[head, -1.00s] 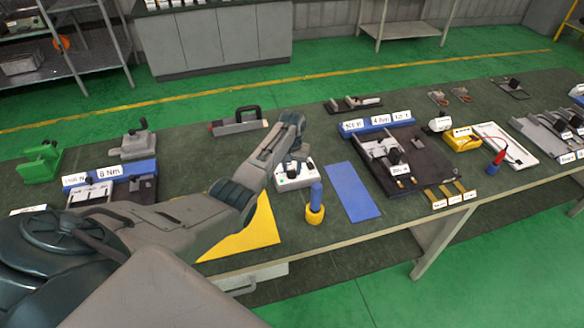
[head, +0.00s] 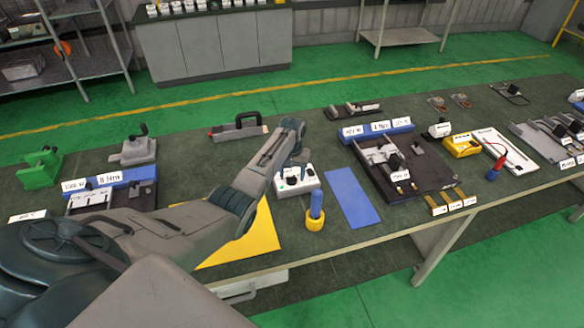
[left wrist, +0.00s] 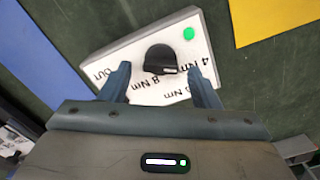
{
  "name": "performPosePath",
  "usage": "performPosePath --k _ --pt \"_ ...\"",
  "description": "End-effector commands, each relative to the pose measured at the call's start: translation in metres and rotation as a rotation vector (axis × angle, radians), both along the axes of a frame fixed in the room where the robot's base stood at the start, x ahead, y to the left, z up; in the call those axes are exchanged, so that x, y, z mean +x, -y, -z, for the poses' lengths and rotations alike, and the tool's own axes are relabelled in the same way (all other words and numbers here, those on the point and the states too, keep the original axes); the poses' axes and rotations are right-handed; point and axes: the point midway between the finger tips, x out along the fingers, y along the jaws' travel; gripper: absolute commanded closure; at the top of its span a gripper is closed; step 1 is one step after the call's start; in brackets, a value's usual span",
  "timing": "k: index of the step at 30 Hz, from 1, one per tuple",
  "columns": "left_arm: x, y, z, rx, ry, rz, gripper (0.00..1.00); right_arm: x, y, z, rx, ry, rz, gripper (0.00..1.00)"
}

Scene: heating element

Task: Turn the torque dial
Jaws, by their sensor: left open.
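The torque dial is a black knob (left wrist: 162,60) on a white box (left wrist: 217,45) with printed markings such as "4 Nm" and "8 Nm" and a round green spot. In the head view the white box (head: 311,183) stands on the bench beside the yellow sheet. My left gripper (left wrist: 160,82) is open, its two fingers on either side of the dial in the left wrist view. In the head view my left gripper (head: 297,163) is over the box and partly hides the dial. My right gripper is not in view.
A blue screwdriver-like tool in a yellow holder (head: 315,223) stands close in front of the box. A yellow sheet (head: 245,240) and a blue sheet (head: 351,195) lie flat nearby.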

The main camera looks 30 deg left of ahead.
Motion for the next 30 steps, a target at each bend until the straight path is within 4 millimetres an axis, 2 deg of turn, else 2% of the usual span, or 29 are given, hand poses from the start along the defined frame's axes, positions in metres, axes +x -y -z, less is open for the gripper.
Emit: performPosePath --k 5,12,18,22,30 --pt "0.001 -0.001 -0.018 0.001 0.004 0.000 0.44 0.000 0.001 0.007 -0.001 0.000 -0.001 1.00" --pt "0.002 -0.001 -0.066 0.002 0.007 0.000 0.44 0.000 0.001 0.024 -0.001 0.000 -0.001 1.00" --pt "0.001 -0.001 -0.096 0.001 0.004 -0.001 0.44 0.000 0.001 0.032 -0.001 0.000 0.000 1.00" --pt "0.001 -0.001 -0.105 0.001 0.004 0.000 0.44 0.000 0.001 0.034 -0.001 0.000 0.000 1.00" --pt "0.000 0.000 -0.107 0.001 0.002 -0.001 0.44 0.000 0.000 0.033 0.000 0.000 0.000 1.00"
